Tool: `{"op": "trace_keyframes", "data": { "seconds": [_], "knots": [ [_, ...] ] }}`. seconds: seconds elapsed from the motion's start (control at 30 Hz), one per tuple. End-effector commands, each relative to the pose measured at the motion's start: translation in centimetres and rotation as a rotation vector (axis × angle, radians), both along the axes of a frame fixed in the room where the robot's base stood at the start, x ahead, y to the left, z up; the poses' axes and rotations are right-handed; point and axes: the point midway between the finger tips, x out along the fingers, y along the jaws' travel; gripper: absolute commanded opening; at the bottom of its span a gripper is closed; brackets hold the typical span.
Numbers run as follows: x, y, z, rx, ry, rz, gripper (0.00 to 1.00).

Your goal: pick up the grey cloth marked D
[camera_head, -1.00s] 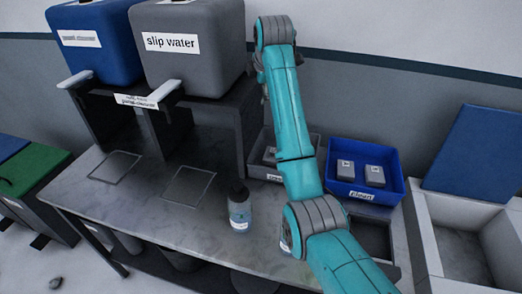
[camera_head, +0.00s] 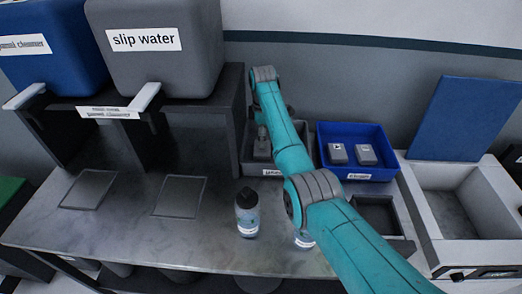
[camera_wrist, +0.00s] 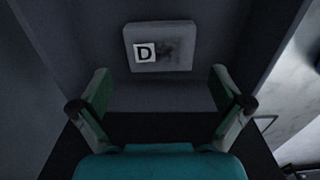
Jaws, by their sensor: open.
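The grey cloth marked D (camera_wrist: 178,56) is a folded block with a white letter tag. It lies in the grey bin (camera_wrist: 75,35), ahead of my fingers in the wrist view. My gripper (camera_wrist: 160,75) is open and empty, its two fingers spread wider than the cloth and apart from it. In the head view the grey bin (camera_head: 270,172) stands at the back of the counter, and a grey cloth (camera_head: 262,149) shows in it. My arm hides part of this bin and the gripper there.
A blue bin (camera_head: 372,177) labelled clean holds two grey cloths (camera_head: 350,154) right of the grey bin. A bottle (camera_head: 247,212) stands on the counter (camera_head: 110,230). A dark dispenser stand (camera_head: 233,110) is close on the left. A white-rimmed basin (camera_head: 420,205) is at right.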

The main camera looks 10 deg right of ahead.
Motion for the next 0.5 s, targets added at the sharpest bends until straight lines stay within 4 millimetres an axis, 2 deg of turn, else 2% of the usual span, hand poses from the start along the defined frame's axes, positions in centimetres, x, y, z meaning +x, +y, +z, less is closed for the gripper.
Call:
{"op": "trace_keyframes", "data": {
  "seconds": [0.23, 0.5],
  "knots": [
    [-0.1, -0.1, -1.7, 0.000, 0.000, 0.001, 1.00],
    [-0.2, -0.3, -5.2, 0.000, 0.000, 0.001, 1.00]
  ]
}}
